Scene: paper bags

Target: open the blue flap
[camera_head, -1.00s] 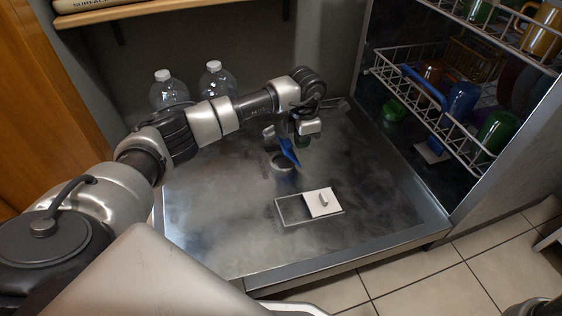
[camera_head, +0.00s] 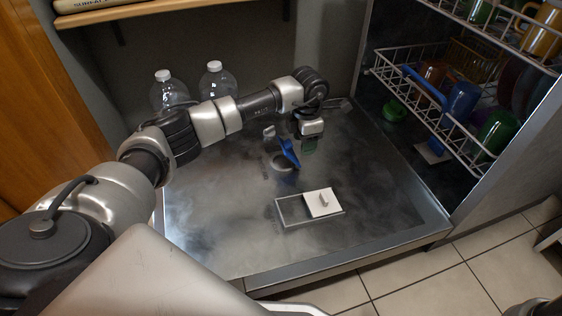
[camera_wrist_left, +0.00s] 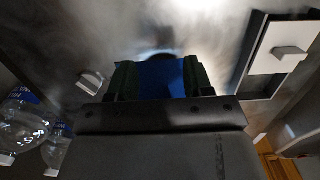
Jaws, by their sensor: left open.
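The blue flap (camera_head: 289,153) stands tilted up beside a round opening (camera_head: 281,165) in the metal surface. My left gripper (camera_head: 308,147) is just to the right of the flap in the head view, pointing down. In the left wrist view the blue flap (camera_wrist_left: 162,79) shows between the two dark green fingertips, and the gripper (camera_wrist_left: 160,75) is open. I cannot tell whether a finger touches the flap. The rest of the flap is hidden behind the gripper body there. My right gripper is not in view.
A white sliding cover with a handle (camera_head: 322,203) sits in a frame in front. A small grey knob (camera_head: 269,131) is behind the flap. Clear bottles (camera_head: 217,80) stand at the back left. A dish rack (camera_head: 440,115) with cups is on the right.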

